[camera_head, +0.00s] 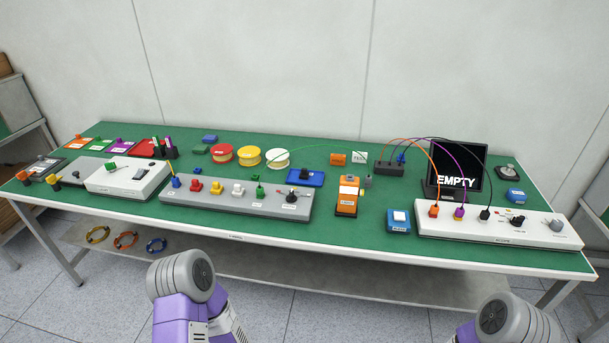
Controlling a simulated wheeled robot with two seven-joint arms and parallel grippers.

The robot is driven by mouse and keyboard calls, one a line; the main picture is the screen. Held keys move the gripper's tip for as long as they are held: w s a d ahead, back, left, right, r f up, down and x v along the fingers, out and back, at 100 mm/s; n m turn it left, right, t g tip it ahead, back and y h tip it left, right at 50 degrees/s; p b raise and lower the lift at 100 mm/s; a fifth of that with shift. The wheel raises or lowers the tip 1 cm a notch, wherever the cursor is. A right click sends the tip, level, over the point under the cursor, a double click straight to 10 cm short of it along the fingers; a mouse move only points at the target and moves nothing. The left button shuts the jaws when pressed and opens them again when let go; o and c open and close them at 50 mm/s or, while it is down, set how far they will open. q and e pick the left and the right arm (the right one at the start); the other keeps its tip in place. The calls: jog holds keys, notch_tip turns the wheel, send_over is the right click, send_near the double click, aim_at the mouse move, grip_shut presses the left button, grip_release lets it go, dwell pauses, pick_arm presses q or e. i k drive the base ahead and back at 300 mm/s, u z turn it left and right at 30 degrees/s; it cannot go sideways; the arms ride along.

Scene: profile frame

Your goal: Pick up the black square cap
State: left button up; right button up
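I cannot pick out the black square cap with certainty at this size. Small dark pieces show in the head view: one (55,160) on a dark-framed plate at the far left, and one (304,173) on a blue block (313,181) near the middle. A black square plate with a round top (507,170) lies at the back right. Rounded grey and purple links of my two arms show at the bottom, in front of the table. Neither gripper shows in the frame.
The green table (350,235) carries a long grey panel (240,198) with coloured connectors, a white panel (470,220) with plugged cables, and a screen reading EMPTY (457,165). Coloured spools (249,157) stand behind. A lower shelf (290,268) holds cable rings. A wall is behind.

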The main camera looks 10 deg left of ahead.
aim_at(303, 174)
jog(key=z, duration=0.7)
jog(key=i, duration=1.2)
jog(key=u, duration=1.3)
